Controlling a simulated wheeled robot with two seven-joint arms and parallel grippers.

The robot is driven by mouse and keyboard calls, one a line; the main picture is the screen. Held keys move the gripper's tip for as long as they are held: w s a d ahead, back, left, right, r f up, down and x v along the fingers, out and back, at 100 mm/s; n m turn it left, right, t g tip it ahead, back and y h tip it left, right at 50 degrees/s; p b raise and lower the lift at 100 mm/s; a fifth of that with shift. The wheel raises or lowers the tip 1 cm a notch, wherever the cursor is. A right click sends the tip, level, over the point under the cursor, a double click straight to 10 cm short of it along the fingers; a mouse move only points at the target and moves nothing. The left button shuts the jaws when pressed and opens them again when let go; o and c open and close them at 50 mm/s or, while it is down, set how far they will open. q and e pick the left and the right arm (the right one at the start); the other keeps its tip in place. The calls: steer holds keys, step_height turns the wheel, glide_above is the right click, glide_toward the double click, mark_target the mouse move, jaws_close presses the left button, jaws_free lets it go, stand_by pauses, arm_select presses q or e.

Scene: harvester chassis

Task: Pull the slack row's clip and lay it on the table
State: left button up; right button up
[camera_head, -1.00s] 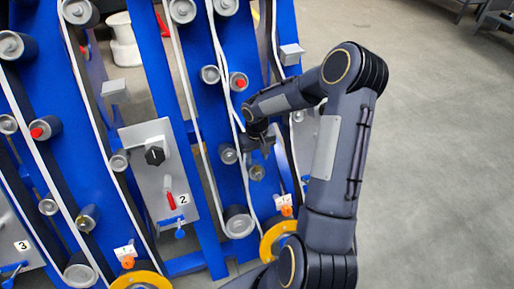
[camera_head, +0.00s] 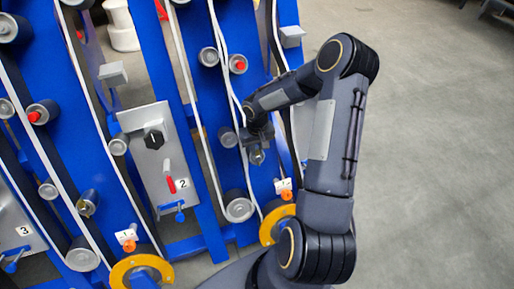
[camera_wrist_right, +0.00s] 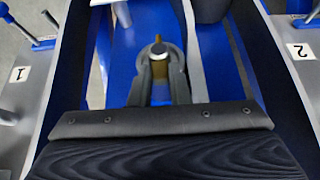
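My right gripper (camera_head: 257,140) is at the upper edge of a small roller with a brass-coloured end (camera_head: 257,156) on the right-hand row of the blue frame. In the right wrist view its two fingers (camera_wrist_right: 160,70) stand apart, on either side of a round grey end with a pale tip (camera_wrist_right: 159,48). A brass-coloured patch shows between the fingers. Whether they touch it I cannot tell. A similar brass-ended roller (camera_head: 87,203) is on the row further left. I cannot make out a separate clip for certain. My left gripper is not in view.
The blue frame (camera_head: 160,72) carries rollers, pale belts and yellow rings (camera_head: 140,268). A grey panel marked 2 (camera_head: 158,150) has a black knob and red handle. Orange tagged knobs (camera_head: 286,190) sit low on the rows. Grey floor (camera_head: 440,170) is open at right.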

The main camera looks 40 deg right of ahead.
steer(key=shift+w+d+r+p, duration=0.15)
steer(key=shift+w+r+p, duration=0.5)
steer(key=shift+r, duration=0.4)
steer(key=shift+w+d+r+p, duration=0.2)
steer(key=shift+w+r+p, duration=0.4)
steer(key=shift+r, duration=0.4)
steer(key=shift+w+d+r+p, duration=0.15)
steer(key=shift+w+r+p, duration=0.3)
steer(key=shift+r+p, duration=0.5)
jaws_close()
steer(key=shift+r, duration=0.1)
steer(key=shift+a, duration=0.1)
